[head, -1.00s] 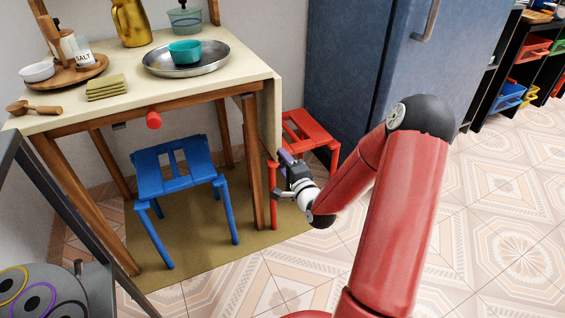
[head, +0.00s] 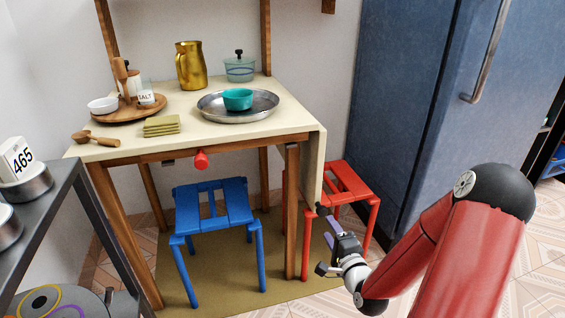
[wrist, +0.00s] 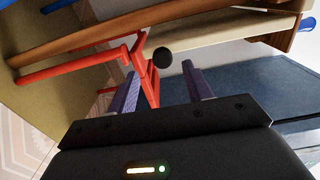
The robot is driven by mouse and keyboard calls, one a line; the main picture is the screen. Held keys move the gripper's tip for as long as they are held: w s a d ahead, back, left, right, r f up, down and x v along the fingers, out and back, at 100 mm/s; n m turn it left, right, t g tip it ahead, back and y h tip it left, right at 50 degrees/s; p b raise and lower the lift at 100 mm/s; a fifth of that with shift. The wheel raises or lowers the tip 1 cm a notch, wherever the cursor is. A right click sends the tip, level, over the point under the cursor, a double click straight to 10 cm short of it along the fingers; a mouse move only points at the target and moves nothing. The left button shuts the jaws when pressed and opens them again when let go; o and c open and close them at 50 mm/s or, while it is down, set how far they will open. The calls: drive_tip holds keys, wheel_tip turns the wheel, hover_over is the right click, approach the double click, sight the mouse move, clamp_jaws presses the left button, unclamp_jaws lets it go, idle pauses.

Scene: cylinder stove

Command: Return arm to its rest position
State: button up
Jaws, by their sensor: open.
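My gripper (head: 328,234) is in front of the table's right end in the head view, below the tabletop and near the red stool (head: 347,187). My red arm reaches in from the lower right. In the wrist view my gripper (wrist: 160,82) has its two fingers wide apart, with nothing held between them. The red stool (wrist: 145,65) shows beyond the fingers, partly hidden by the left finger. A dark round knob-like thing (wrist: 162,57) appears between the fingers; I cannot tell what it belongs to.
The table (head: 285,122) holds a metal tray (head: 213,108) with a teal bowl (head: 238,99), and a gold pitcher (head: 190,66). A blue stool (head: 212,204) stands under it. A blue fridge (head: 416,110) is at the right. A dark rack (head: 62,200) stands at the left.

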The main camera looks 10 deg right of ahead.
drive_tip(key=s+a+r+n+g+h+p, duration=0.1)
drive_tip(key=s+a+r+n+g+h, duration=0.1)
drive_tip(key=r+n+g, duration=0.3)
drive_tip(key=s+a+r+n+g+h+p, duration=0.1)
drive_tip(key=s+a+r+n+g, duration=0.15)
drive_tip(key=r+n, duration=0.35)
drive_tip(key=s+a+r+n+g, duration=0.1)
drive_tip(key=s+a+r+n, duration=0.1)
drive_tip(key=s, duration=0.4)
drive_tip(key=s+a+r+n+g+y+p, duration=0.1)
drive_tip(key=s+a+r+n+g, duration=0.1)
drive_tip(key=s+r, duration=0.2)
drive_tip(key=s+a+r+n+g+p, duration=0.1)
drive_tip(key=s+a+r+n+g, duration=0.1)
drive_tip(key=s, duration=0.7)
drive_tip(key=shift+v, duration=0.95)
